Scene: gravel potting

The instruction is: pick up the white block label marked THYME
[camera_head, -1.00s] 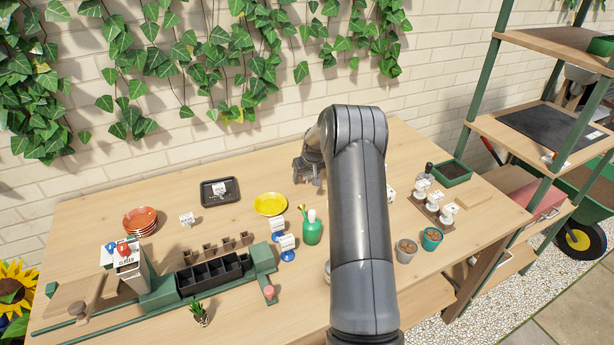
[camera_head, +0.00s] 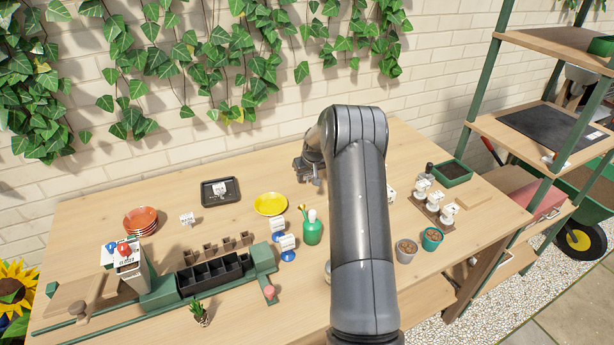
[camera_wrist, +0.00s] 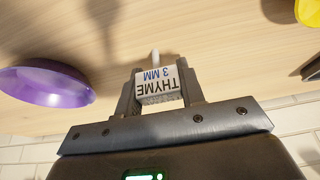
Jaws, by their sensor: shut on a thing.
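The white block label (camera_wrist: 158,86) reads "THYME 3 MM", upside down in the wrist view. It sits between the two fingers of my gripper (camera_wrist: 160,92), which is shut on it. A pale peg-like piece shows just beyond the label, against the wood. In the head view my gripper (camera_head: 308,172) is at the back of the table, partly behind my arm, and the label cannot be made out there.
A purple bowl (camera_wrist: 45,84) is beside my gripper in the wrist view. The brick wall is close behind.

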